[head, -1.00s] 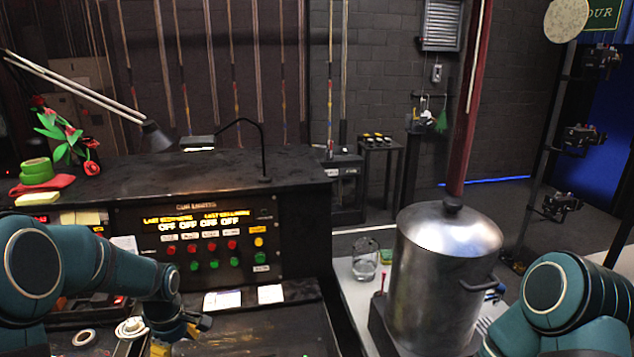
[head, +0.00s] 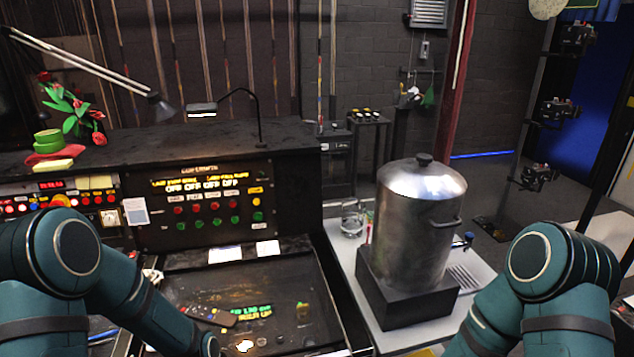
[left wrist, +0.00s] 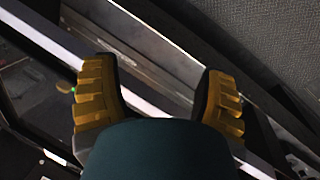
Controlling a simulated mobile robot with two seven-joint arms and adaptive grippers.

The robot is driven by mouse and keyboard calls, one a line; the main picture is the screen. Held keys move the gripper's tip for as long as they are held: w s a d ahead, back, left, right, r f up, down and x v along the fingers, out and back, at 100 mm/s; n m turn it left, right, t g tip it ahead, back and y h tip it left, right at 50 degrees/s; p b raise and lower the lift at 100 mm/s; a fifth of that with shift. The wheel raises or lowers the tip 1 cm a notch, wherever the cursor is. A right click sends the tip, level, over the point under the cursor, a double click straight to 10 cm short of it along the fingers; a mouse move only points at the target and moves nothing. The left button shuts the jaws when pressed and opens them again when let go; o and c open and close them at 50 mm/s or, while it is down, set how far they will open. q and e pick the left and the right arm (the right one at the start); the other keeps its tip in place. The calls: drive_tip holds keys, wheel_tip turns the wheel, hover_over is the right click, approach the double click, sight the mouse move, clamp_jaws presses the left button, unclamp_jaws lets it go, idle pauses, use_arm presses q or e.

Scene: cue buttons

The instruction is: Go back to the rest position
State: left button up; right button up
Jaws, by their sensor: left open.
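My left gripper (left wrist: 158,98) shows in the left wrist view with its two yellow fingers spread apart and nothing between them. Beneath it are a dark surface and pale metal edges. In the head view my left arm comes in from the left and its gripper is below the picture's edge. The cue light panel (head: 153,224) stands upright behind the desk, with rows of red and green buttons and lit OFF labels. My left arm is in front of and below the panel. My right arm shows at the lower right, its gripper out of view.
A large steel pot (head: 418,235) stands on a black block (head: 400,300) on the white side table at right, near a glass jar (head: 351,218). The dark desk (head: 180,282) carries paper cards and a remote-like item. A lamp (head: 160,107) hangs over the back ledge.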

use_arm(q)
drive_tip(key=s+d+f+m+h+b, duration=0.1)
drive_tip(key=s+d+f+m+b, duration=0.3)
drive_tip(key=s+d+f, duration=0.3)
drive_tip(key=s+f+m, duration=0.1)
drive_tip(key=s, duration=0.1)
drive_tip(key=shift+s+d+f+t+b, duration=0.2)
drive_tip(key=shift+s+f+t+b, duration=0.1)
drive_tip(key=shift+b, duration=0.1)
idle(0.4)
